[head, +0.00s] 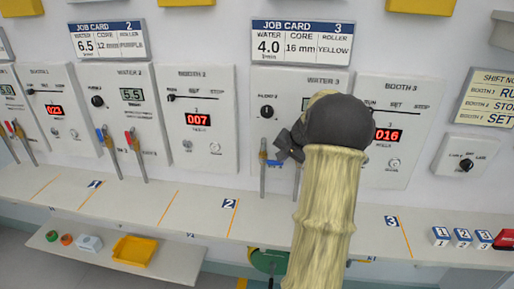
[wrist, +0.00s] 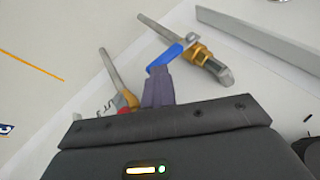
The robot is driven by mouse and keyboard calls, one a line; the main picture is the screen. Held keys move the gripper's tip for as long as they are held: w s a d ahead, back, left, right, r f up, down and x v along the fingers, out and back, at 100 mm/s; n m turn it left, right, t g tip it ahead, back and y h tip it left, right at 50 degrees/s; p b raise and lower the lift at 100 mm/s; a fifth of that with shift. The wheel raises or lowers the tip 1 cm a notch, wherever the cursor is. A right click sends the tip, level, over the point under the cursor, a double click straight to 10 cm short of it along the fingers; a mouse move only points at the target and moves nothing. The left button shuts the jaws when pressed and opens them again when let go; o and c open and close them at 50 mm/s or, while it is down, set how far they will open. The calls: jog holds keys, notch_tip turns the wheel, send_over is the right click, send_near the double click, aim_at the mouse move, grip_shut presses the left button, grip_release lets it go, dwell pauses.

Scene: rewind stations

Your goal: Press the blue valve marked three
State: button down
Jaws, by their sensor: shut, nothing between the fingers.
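The blue valve of station 3 shows in the head view (head: 274,163) on a pipe below the Water 3 panel (head: 284,92). In the wrist view its blue lever (wrist: 164,58) sits on a brass body with a metal pipe. My gripper (wrist: 158,84) is shut and empty, its fingertips right at the blue lever; I cannot tell if they touch it. In the head view my gripper (head: 284,148) is just right of the valve, and my arm hides part of the panel. The red valve (wrist: 122,103) is partly hidden behind my gripper in the wrist view.
The Booth 3 panel (head: 402,120) is right of my arm. Station 2 has its own blue (head: 107,137) and red (head: 133,140) valves at the left. The shelf (head: 180,212) below is mostly clear, with numbered blocks (head: 462,238) at the right and a yellow tray (head: 134,250) lower left.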

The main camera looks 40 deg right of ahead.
jog(key=s+d+r, duration=0.3)
jog(key=s+r, duration=0.5)
jog(key=shift+s+r, duration=0.2)
dwell(0.7)
